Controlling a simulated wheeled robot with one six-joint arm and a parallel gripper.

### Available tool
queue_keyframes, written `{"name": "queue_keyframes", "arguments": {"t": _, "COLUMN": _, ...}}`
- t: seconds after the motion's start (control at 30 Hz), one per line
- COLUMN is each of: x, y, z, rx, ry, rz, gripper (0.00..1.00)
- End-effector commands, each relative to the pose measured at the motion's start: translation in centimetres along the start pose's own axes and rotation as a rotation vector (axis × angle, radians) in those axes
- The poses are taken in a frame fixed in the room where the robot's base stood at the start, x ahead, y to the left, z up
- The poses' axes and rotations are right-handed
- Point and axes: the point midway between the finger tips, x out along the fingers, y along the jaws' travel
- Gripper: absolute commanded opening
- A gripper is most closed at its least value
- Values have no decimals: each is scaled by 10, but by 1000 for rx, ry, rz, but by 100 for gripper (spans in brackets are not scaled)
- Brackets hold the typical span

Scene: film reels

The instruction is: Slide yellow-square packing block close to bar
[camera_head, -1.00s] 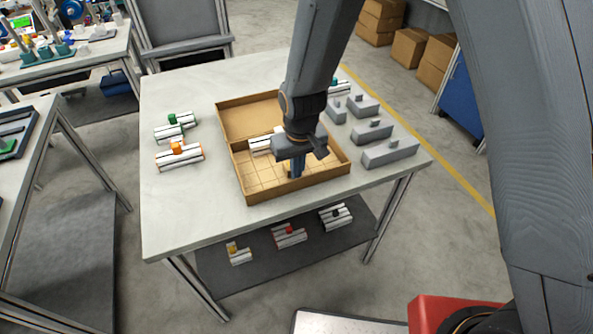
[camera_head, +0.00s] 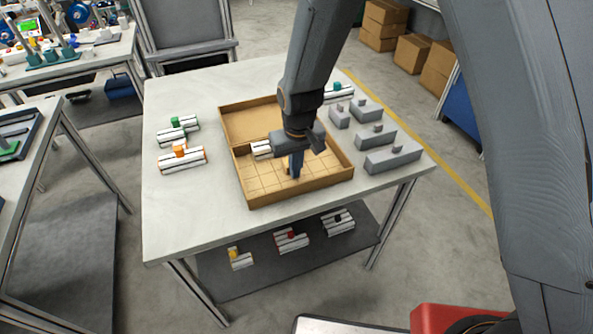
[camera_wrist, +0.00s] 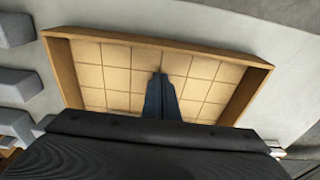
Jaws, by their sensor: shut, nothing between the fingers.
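A shallow tan box (camera_head: 252,204) with a grid floor and a crosswise divider stands on the table; its rim and grid also show in the wrist view (camera_wrist: 110,36). My gripper (camera_head: 294,175) points down inside the box's front part, shut and empty; its dark fingers also show in the wrist view (camera_wrist: 161,80). A white, black-striped piece (camera_head: 261,149) lies in the box by the divider, partly hidden by my gripper. A white-and-black block with a yellow knob (camera_head: 240,261) is on the lower shelf. I cannot make out a yellow square on any block.
Striped blocks with green (camera_head: 178,131) and orange (camera_head: 182,160) knobs stand left of the box. Several grey knobbed blocks (camera_head: 392,160) stand to its right. Red-knob (camera_head: 291,241) and black-knob (camera_head: 338,223) blocks share the lower shelf. The table's front left is clear.

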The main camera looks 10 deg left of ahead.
Motion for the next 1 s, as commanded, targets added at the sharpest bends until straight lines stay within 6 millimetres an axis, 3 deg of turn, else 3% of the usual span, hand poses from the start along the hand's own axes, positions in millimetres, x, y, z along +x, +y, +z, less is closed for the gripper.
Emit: {"name": "queue_keyframes", "arguments": {"t": 1.0, "x": 5, "y": 0, "z": -38, "rx": 0, "ry": 4, "rz": 0, "gripper": 0}}
